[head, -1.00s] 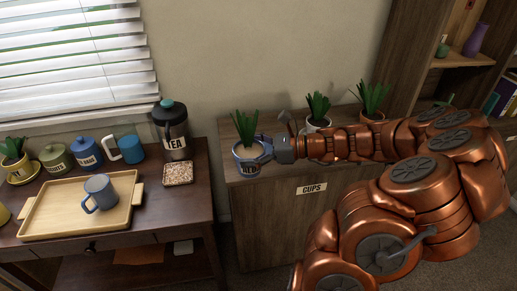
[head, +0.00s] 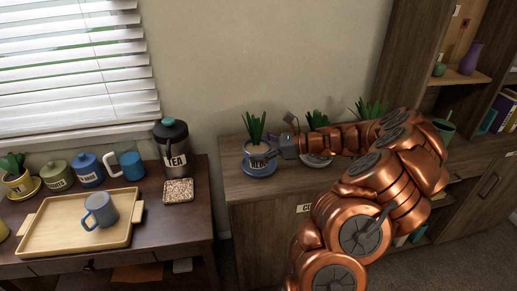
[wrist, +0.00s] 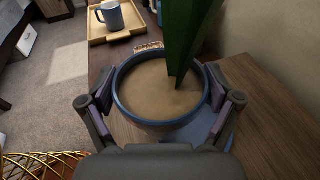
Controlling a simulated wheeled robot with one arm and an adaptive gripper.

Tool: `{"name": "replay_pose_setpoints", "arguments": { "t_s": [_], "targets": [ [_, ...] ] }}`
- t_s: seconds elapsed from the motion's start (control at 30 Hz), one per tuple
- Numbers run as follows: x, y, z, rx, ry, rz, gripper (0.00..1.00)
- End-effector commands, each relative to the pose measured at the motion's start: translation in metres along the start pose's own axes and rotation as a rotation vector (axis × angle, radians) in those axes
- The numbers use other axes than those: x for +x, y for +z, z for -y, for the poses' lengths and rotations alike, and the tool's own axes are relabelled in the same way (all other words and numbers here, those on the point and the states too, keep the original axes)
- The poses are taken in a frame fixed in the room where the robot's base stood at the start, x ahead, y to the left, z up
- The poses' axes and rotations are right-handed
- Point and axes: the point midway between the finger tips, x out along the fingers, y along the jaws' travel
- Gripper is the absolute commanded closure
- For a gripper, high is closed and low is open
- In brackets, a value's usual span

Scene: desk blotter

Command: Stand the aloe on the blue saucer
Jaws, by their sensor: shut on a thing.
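The aloe (head: 255,128) is a spiky green plant in a blue-rimmed pot (head: 258,161) with a label, at the left end of the cabinet top. The blue saucer (head: 261,173) shows directly under the pot. I cannot tell whether the pot touches it. My gripper (head: 282,146) is shut on the pot from the right. In the wrist view the fingers flank the pot rim (wrist: 120,107), with brown soil and a green leaf (wrist: 184,40) inside. Part of the saucer (wrist: 229,136) shows below right of the pot. The pot looks upright.
Two more potted plants (head: 317,119) (head: 371,108) stand along the cabinet, partly hidden by my arm. On the left desk are a tray (head: 60,230) with a blue mug (head: 101,210), a tea canister (head: 173,146) and a seed-covered square (head: 179,191).

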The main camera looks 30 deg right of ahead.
Motion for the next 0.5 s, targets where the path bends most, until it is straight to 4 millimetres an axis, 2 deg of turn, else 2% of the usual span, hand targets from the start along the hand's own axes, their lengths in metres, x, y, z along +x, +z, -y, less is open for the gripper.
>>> {"name": "replay_pose_setpoints", "arguments": {
  "t_s": [0.3, 0.5],
  "targets": [
    [0.000, -0.004, 0.038, 0.000, -0.001, 0.001, 0.66],
    [0.001, -0.005, 0.047, 0.002, 0.001, 0.002, 0.66]
  ]
}}
